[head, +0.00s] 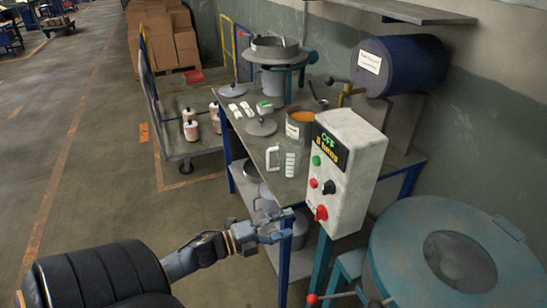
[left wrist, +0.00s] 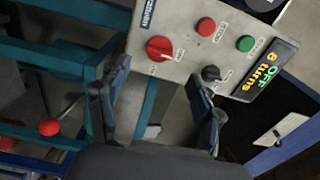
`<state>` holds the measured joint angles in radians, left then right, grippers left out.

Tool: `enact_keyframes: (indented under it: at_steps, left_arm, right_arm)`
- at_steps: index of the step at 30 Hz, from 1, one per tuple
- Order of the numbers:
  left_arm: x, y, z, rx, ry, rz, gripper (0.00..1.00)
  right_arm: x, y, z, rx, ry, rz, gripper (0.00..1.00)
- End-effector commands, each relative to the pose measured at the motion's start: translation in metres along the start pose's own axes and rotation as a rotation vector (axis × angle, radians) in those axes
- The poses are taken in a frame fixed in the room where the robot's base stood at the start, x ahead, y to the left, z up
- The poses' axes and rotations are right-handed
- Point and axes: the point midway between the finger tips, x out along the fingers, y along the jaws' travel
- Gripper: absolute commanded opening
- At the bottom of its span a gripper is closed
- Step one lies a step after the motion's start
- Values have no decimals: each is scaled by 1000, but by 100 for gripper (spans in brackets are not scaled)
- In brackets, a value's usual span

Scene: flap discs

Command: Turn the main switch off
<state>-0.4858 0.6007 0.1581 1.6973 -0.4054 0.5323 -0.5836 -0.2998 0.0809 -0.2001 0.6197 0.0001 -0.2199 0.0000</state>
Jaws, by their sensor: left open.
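A pale control box (head: 350,165) stands on a teal post at the table's front end. Low on its face is a large red rotary switch (head: 321,213), which looks like the main switch; its label is too small to read. It also shows in the left wrist view (left wrist: 159,48), with a pale mark on it. My left gripper (head: 284,226) is open and empty, to the left of and slightly below the red switch, not touching it. In the left wrist view, the open fingers (left wrist: 158,78) point at the box, with the switch nearer the left finger. My right gripper is not in view.
The box also carries a black knob (left wrist: 211,73), a red button (left wrist: 206,27), a green button (left wrist: 245,43) and a display (left wrist: 265,70) reading "OFF" and "8 turns". A round teal machine (head: 400,260) stands right. A red-ball lever (left wrist: 49,127) is nearby.

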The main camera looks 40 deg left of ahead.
Motion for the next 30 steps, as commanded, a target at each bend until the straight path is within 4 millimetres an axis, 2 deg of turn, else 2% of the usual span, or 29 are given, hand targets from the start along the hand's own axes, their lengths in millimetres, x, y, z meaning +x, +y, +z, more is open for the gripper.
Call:
enact_keyframes:
  at_steps: [3,9,26,28,30]
  left_arm:
    - [-20,1,0,-2,-2,2,66]
    - [-35,0,0,-1,-1,-1,66]
    - [-36,0,0,-1,-1,-1,66]
    - [-36,4,2,-10,-9,4,66]
    - [-39,17,6,-47,-39,24,66]
  right_arm:
    - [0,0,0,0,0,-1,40]
    - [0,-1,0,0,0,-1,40]
    - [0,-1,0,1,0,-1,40]
    - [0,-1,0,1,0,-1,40]
    - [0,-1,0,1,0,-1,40]
